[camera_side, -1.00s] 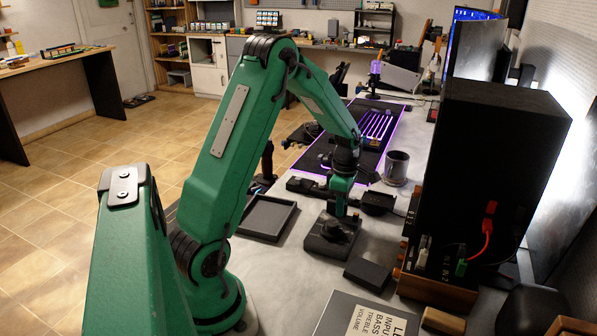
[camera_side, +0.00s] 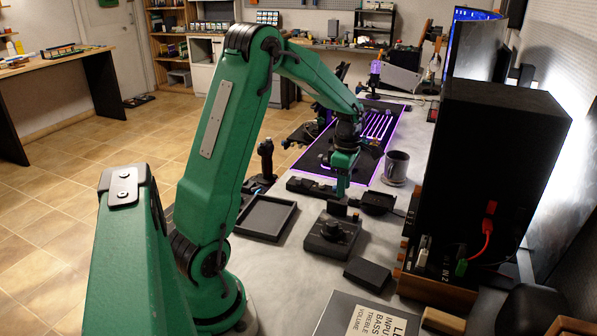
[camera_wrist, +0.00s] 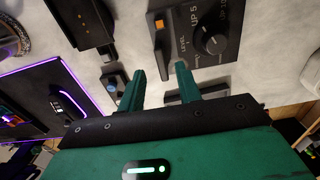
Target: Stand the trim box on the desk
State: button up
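The trim box is most likely the dark box with a round knob (camera_side: 330,238), which lies on the desk with its knob face up in the side view. In the wrist view this box (camera_wrist: 225,62) shows a knob, an orange-tipped lever and white lettering. My gripper (camera_side: 341,190) is beyond the box in the side view, above the desk.
A black tray (camera_side: 238,231) lies left of the box, and a flat dark block (camera_side: 367,273) lies in front. A dark mug (camera_side: 396,167) and a purple-lit mat (camera_side: 368,181) are beyond. A large black cabinet (camera_side: 490,170) stands at right.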

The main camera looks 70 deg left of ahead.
jog(key=shift+r, duration=2.8)
jog(key=shift+d+r, duration=0.1)
jog(key=s+d+r+m+t, duration=0.1)
jog(key=s+d+r+m, duration=0.25)
jog(key=d+m, duration=0.25)
jog(key=s+d+r+m+t, duration=0.2)
jog(key=s+d+r+m, duration=0.15)
jog(key=d+m, duration=0.25)
jog(key=s+d+m+t, duration=0.2)
jog(key=s+d+m, duration=0.6)
jog(key=m, duration=0.7)
jog(key=shift+s+d+r+t, duration=0.35)
jog(key=shift+s+r, duration=0.1)
jog(key=shift+s, duration=0.4)
